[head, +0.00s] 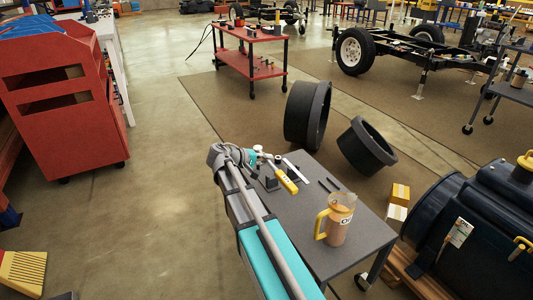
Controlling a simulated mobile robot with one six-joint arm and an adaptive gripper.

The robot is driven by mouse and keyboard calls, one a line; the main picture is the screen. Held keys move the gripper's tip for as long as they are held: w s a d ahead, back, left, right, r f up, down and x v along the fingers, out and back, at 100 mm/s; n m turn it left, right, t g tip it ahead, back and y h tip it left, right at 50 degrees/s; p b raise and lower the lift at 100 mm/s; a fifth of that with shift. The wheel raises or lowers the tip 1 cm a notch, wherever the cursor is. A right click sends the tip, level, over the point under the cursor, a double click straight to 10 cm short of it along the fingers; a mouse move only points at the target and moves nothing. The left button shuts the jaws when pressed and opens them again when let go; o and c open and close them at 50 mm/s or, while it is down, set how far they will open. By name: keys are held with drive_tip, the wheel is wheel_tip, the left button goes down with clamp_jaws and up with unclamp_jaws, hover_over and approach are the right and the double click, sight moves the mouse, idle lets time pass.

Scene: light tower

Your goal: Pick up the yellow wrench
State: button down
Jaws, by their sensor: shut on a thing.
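The yellow wrench (287,183) has a yellow handle and shows over the left part of the dark grey table (315,250). My gripper (272,164) comes in from the left and is shut on the wrench near its upper end. The handle points down and to the right from the fingers. The fingers are small in this view and partly hide the wrench's head. I cannot tell whether the wrench touches the table or hangs just above it.
A pitcher (338,222) with a yellow handle stands on the table, with dark slim pieces (329,185) and a pale tool (297,170) behind it. A dark blue machine (480,230) stands right; a red cabinet (65,110) stands left.

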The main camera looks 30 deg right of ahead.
drive_tip(key=s+a+r+p, duration=0.2)
drive_tip(key=s, duration=0.3)
drive_tip(key=shift+r, duration=0.25)
drive_tip(key=shift+s+a+r, duration=0.1)
drive_tip(key=shift+r, duration=0.05)
idle(0.4)
